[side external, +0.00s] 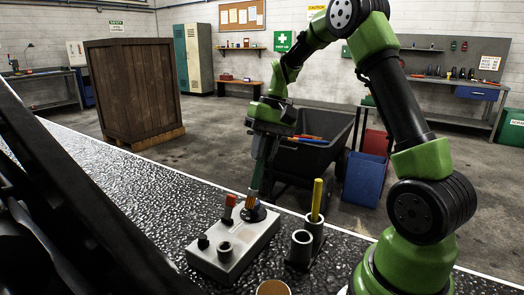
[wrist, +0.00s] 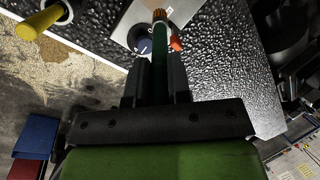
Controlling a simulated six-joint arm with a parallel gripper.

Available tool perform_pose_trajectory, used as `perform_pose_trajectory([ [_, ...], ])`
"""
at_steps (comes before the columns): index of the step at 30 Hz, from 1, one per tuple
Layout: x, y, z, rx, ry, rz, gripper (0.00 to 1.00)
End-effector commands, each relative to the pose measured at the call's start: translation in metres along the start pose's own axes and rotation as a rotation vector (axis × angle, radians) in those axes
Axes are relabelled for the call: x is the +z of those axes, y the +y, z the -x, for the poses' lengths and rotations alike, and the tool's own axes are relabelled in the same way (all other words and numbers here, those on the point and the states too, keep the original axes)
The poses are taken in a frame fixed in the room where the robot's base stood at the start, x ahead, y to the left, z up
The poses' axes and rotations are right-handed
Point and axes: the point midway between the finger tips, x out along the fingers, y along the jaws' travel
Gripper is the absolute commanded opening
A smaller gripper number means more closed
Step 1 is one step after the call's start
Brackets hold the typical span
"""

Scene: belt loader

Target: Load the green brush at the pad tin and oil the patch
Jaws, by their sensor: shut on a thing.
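My gripper (side external: 262,143) points down over the light-grey block (side external: 209,263) and is shut on the green brush (side external: 257,177). The brush hangs tip down, slightly tilted. In the wrist view the green handle (wrist: 160,72) runs between my fingers (wrist: 160,85), with the bristles (wrist: 159,16) at the far end. A round tin with a brown top (side external: 272,288) is cut off at the bottom edge. I cannot make out which part is the patch.
A yellow-handled brush (side external: 317,197) stands in a holder beside an empty cup (side external: 301,243). The textured black belt (side external: 130,190) is clear to the left.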

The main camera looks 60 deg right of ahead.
Motion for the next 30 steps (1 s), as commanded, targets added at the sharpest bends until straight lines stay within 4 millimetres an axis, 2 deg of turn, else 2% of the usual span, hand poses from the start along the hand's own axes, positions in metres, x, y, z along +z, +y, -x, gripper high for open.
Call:
perform_pose_trajectory([
  [19,-0.007,0.020,-0.059,-0.001,-0.005,-0.002,0.00],
  [30,0.011,-0.006,-0.072,-0.001,-0.002,0.003,0.00],
])
